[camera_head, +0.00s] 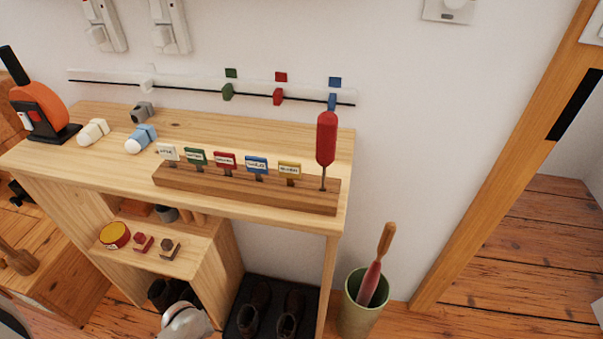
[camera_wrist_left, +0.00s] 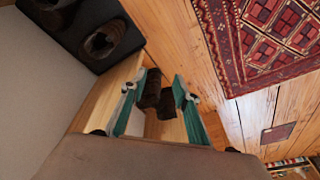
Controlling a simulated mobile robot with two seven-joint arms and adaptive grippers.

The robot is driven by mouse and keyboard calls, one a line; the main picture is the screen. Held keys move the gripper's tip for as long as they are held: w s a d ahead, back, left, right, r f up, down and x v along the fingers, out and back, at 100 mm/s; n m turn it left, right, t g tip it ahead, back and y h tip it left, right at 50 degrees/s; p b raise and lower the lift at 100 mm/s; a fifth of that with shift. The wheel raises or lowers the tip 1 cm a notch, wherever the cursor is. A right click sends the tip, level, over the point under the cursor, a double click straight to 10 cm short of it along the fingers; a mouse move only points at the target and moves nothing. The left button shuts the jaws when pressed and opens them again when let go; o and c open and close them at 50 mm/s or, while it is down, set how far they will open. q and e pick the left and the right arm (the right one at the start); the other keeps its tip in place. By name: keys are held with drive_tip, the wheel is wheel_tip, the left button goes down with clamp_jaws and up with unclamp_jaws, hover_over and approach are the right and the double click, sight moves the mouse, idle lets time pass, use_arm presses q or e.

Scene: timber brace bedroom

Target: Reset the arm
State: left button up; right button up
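My left gripper (camera_wrist_left: 158,82) shows in the left wrist view with its two teal fingers apart. Dark brown footwear (camera_wrist_left: 149,88) shows in the gap between the fingers, and the view does not show any contact with it. A pale rounded part at the bottom of the head view looks like part of my arm, but its fingers are not visible there. My right gripper is in neither view.
A wooden bench (camera_head: 245,125) carries a labelled wooden block (camera_head: 245,193) with a red-handled screwdriver (camera_head: 326,140). Boots (camera_head: 254,307) stand on a dark mat below. A green bin (camera_head: 357,320) stands to the right. A red patterned rug (camera_wrist_left: 265,40) lies on the floor.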

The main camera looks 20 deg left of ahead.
use_arm(q)
drive_tip(key=s+d+r+m+t+y, duration=0.15)
drive_tip(key=s+r+m, duration=0.35)
drive_tip(key=r+m, duration=0.55)
drive_tip(key=s+d+r+m+t+y, duration=0.15)
drive_tip(key=s+r+m, duration=0.25)
drive_tip(key=r+m, duration=0.65)
drive_tip(key=w+d+r+n+t+h+p, duration=0.3)
drive_tip(key=d+p, duration=0.3)
drive_tip(key=d, duration=0.2)
drive_tip(key=w+d+r+n+t+h+p, duration=0.3)
drive_tip(key=w+d+r+h+p, duration=0.1)
drive_tip(key=d, duration=0.4)
drive_tip(key=shift+w+d+h+p, duration=0.25)
drive_tip(key=shift+w+h+p, duration=0.25)
drive_tip(key=shift+p, duration=0.4)
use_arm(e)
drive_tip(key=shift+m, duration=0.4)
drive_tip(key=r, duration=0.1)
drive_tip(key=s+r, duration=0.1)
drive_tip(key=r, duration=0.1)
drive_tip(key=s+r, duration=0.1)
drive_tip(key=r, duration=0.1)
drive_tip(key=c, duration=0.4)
use_arm(q)
drive_tip(key=shift+a+r, duration=0.1)
drive_tip(key=shift+r, duration=0.05)
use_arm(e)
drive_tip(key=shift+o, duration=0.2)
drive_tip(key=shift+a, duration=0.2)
